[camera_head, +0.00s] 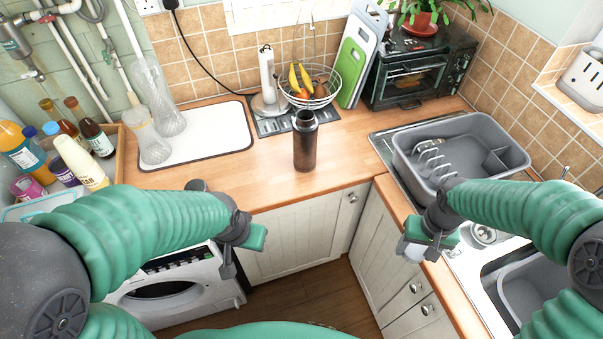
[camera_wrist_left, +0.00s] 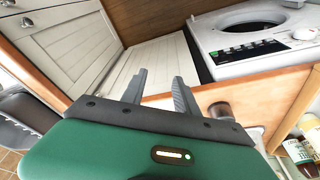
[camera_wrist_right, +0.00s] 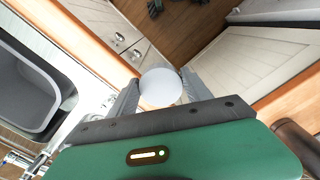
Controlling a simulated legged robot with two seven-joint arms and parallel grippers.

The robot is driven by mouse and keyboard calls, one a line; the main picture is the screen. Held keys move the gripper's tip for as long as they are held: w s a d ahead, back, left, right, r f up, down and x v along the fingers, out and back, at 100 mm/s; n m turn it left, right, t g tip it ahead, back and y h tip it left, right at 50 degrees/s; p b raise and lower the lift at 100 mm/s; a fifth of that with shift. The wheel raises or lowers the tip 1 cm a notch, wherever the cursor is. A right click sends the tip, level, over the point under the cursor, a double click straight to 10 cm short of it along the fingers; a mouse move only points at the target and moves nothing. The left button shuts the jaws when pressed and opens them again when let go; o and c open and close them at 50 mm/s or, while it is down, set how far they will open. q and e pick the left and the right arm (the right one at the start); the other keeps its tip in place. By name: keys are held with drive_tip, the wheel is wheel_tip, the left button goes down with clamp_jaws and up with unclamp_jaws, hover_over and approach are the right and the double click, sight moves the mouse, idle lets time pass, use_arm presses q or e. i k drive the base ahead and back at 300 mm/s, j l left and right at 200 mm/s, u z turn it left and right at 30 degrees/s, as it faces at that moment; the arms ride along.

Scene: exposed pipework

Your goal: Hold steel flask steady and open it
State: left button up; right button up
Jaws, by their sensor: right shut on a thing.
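The steel flask (camera_head: 305,148), dark brown-grey, stands upright on the wooden counter in the middle of the head view. Its top shows a dark mouth with no lid on it. Part of it shows at the lower right edge of the right wrist view (camera_wrist_right: 298,143). My right gripper (camera_wrist_right: 160,88) is shut on a round, pale grey lid-like piece (camera_wrist_right: 160,87), held away from the flask, in front of the counter's right part. My left gripper (camera_wrist_left: 159,90) is open and empty, in front of the counter's edge to the left of the flask.
A grey dish rack (camera_head: 460,150) stands right of the flask, with the sink (camera_head: 515,285) nearer. A fruit basket (camera_head: 312,88), chopping boards (camera_head: 358,60) and a small oven (camera_head: 415,70) stand behind. A white mat (camera_head: 205,140) lies left. Counter around the flask is clear.

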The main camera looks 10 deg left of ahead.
sight(305, 126)
drive_tip(key=i+u, duration=0.15)
drive_tip(key=u, duration=0.25)
drive_tip(key=i+u, duration=0.15)
drive_tip(key=u, duration=0.25)
drive_tip(key=i+u, duration=0.15)
drive_tip(key=u, duration=0.25)
drive_tip(key=i+l+u, duration=0.1)
drive_tip(key=u, duration=0.3)
